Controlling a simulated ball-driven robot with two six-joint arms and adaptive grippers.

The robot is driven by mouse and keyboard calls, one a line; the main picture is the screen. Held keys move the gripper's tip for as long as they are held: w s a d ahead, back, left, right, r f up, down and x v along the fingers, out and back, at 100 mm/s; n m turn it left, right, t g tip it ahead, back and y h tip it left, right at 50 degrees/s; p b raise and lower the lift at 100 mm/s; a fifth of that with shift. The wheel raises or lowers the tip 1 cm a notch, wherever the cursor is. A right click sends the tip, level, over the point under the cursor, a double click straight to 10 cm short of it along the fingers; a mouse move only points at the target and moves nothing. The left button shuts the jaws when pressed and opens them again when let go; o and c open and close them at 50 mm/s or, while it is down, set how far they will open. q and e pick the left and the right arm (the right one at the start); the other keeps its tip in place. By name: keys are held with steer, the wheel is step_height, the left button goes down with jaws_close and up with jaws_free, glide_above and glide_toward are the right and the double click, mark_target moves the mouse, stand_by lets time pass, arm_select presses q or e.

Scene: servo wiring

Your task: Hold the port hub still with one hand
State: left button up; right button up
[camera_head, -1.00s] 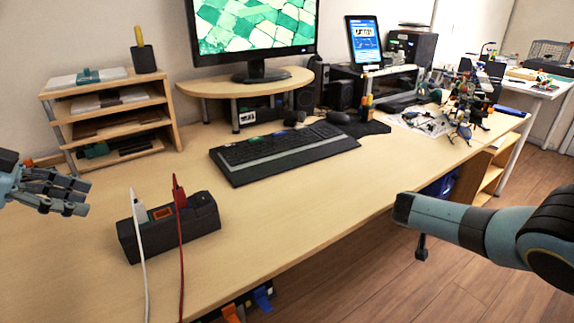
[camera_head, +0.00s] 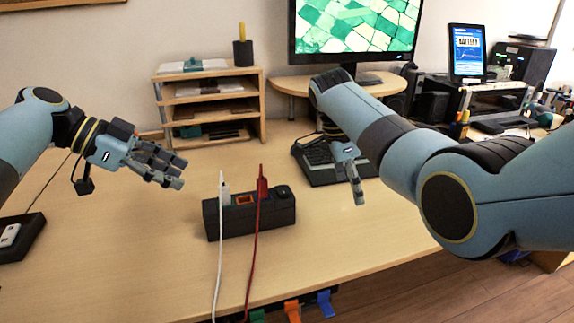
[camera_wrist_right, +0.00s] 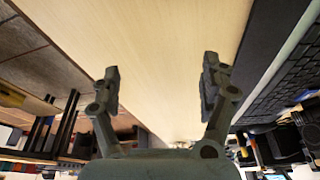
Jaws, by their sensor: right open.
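The port hub (camera_head: 238,224) is a long dark box on the desk. My right gripper (camera_head: 356,190) hangs to the right of the hub, in front of the keyboard. The right wrist view shows its fingers (camera_wrist_right: 161,75) wide apart with bare desk between them. The hub is not in that view.
A keyboard (camera_head: 322,168) lies behind my right gripper. A wooden shelf (camera_head: 210,105) and a monitor stand (camera_head: 290,82) are at the back. A dark tray (camera_head: 20,250) with a white item lies at the far left. The desk in front of the hub holds only the cables.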

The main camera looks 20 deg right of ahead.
mark_target(281, 208)
steer(key=a+r+y, duration=0.1)
steer(key=a, duration=0.4)
steer(key=w+a+r+n+y, duration=0.1)
steer(key=a+r, duration=0.1)
steer(key=a, duration=0.3)
steer(key=w+a+r+n+y, duration=0.1)
steer(key=a+r, duration=0.1)
steer(key=a, duration=0.3)
steer(key=shift+w+r+t, duration=0.2)
steer(key=shift+t, duration=0.2)
steer(key=shift+a+f, duration=0.15)
step_height(281, 208, down, 10)
steer(key=shift+f, duration=0.15)
